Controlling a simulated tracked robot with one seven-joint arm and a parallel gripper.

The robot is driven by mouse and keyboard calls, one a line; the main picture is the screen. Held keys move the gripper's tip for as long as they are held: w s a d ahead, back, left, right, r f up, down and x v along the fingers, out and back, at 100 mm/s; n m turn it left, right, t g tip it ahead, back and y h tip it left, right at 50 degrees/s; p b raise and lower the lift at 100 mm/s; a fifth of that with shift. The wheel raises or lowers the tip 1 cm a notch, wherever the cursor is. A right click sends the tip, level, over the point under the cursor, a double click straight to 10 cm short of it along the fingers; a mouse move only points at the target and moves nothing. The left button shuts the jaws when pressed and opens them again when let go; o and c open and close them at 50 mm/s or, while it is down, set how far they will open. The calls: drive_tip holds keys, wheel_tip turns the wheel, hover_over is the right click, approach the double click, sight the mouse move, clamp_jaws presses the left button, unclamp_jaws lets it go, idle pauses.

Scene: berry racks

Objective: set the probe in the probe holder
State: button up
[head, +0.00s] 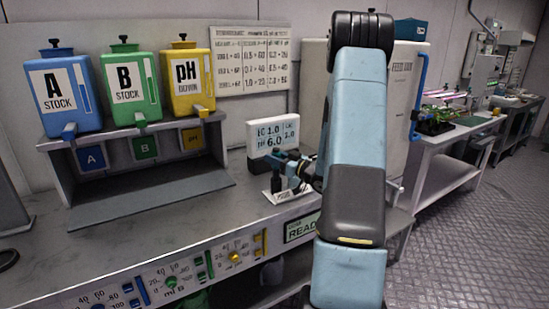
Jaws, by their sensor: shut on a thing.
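The dark, slim probe (276,183) is upright at the tips of my gripper (277,168), in front of the white meter. My gripper is shut on its upper part. A small pale base (281,197), which looks like the probe holder, is on the bench directly below. The probe's lower end is at or just above this base; I cannot tell whether it is seated. My arm hides part of the bench to the right.
The white meter (273,132) stands close behind my gripper. Blue A (66,92), green B (131,84) and yellow pH down (191,80) tanks stand on a grey rack (150,196) at left. The bench's front edge has a dial panel (171,281).

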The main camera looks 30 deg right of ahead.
drive_tip(key=shift+f, duration=0.25)
idle(0.5)
drive_tip(key=o, duration=1.1)
drive_tip(key=shift+o, duration=0.2)
drive_tip(key=shift+s+d, duration=0.1)
drive_tip(key=v, duration=1.3)
drive_tip(key=shift+s+d, duration=0.15)
drive_tip(key=shift+s, duration=0.15)
drive_tip(key=shift+f, duration=0.15)
